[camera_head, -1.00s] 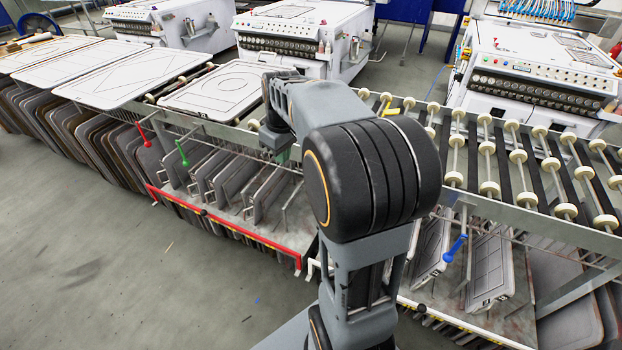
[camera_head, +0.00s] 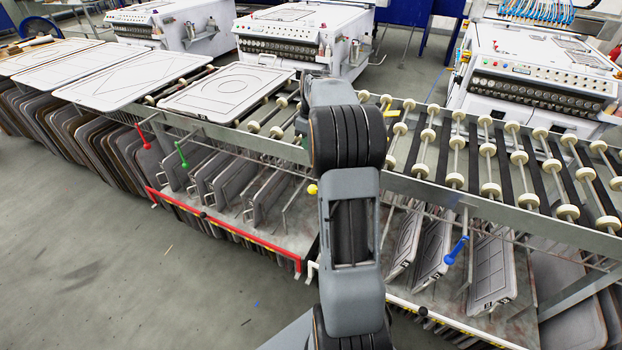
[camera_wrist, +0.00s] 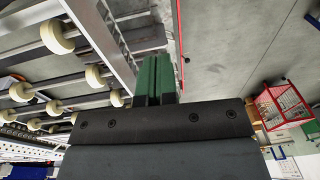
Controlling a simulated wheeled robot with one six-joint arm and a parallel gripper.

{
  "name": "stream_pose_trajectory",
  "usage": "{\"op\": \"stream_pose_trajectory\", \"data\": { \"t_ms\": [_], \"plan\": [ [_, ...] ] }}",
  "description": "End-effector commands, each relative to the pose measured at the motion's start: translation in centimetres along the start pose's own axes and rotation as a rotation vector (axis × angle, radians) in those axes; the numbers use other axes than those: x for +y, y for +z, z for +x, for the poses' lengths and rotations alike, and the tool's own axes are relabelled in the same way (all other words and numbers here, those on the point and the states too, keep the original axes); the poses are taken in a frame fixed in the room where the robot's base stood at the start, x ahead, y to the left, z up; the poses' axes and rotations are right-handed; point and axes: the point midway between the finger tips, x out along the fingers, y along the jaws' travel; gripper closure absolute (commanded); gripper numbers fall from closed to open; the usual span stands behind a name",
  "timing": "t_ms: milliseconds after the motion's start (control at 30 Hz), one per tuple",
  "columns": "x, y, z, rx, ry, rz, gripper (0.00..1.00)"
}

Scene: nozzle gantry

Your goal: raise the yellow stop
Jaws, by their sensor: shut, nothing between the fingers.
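The yellow stop shows in the head view as a round yellow knob (camera_head: 312,189) just left of my arm, below the front rail of the roller table. The rest of it is hidden behind my arm. My gripper is hidden by the arm in the head view. In the wrist view, the green fingers of my gripper (camera_wrist: 154,82) are together with nothing between them. They point along the edge of the roller frame. No yellow stop can be made out in the wrist view.
Red (camera_head: 142,134), green (camera_head: 181,154) and blue (camera_head: 456,249) handles hang along the same front rail. Boards stand in the racks below.

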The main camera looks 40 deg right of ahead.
Motion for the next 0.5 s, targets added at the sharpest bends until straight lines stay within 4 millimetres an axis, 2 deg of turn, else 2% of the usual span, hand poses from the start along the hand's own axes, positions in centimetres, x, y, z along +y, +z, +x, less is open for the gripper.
{"op": "stream_pose_trajectory", "data": {
  "t_ms": [167, 500],
  "plan": [
    [-0.1, 0.0, 2.6, -0.002, -0.004, 0.0, 1.0],
    [-0.1, 0.0, 8.9, -0.002, -0.004, 0.0, 1.0]
  ]
}}
